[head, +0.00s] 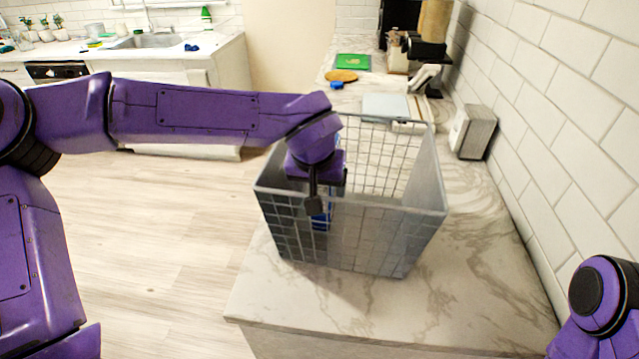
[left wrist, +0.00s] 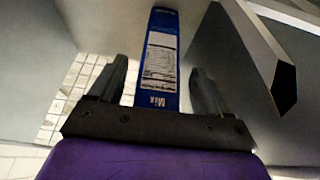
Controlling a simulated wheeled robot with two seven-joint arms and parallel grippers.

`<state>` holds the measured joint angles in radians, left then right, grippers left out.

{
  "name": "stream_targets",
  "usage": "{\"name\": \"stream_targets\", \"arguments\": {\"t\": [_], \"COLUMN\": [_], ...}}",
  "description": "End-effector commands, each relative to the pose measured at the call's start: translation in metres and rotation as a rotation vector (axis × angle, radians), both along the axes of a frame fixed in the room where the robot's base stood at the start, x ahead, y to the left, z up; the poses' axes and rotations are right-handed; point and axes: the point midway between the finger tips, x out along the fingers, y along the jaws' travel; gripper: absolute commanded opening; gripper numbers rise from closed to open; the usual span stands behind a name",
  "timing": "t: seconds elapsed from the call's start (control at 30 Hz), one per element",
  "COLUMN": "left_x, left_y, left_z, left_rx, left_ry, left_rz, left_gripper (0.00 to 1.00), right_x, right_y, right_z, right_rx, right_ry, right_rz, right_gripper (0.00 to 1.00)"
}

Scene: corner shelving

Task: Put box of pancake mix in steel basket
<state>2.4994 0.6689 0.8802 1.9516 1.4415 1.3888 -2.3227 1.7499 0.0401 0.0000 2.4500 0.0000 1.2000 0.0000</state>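The steel basket (head: 412,245) is a grey wire-mesh bin with an open top, standing on the marble counter. The blue box of pancake mix (head: 321,218) is inside it on the left side, seen partly through the mesh. The left wrist view shows the box's narrow side (left wrist: 158,60) with a white label panel. My left gripper (head: 314,203) reaches down into the basket above the box. Its fingers (left wrist: 160,88) are open on both sides of the box, with gaps visible. My right gripper is out of view; only part of that arm shows at the lower right.
A grey box-like item (head: 472,132) stands by the tiled wall, right of the basket. The counter in front of the basket is clear.

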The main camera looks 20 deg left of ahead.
Motion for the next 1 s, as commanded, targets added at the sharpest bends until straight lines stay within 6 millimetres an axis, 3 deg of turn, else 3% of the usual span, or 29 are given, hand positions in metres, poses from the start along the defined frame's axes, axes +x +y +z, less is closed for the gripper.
{"name": "stream_targets", "arguments": {"t": [0.27, 0.7, 1.0], "left_x": [0.0, -0.039, -0.046], "left_y": [0.0, -0.006, -0.007], "left_z": [0.005, 0.099, 0.115], "left_rx": [0.0, 0.001, 0.001], "left_ry": [-0.002, -0.003, 0.001], "left_rz": [0.0, -0.001, -0.002], "left_gripper": [0.78, 0.78, 0.78], "right_x": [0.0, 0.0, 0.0], "right_y": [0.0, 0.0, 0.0], "right_z": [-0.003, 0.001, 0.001], "right_rx": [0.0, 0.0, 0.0], "right_ry": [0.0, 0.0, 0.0], "right_rz": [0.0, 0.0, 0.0], "right_gripper": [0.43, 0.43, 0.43]}}
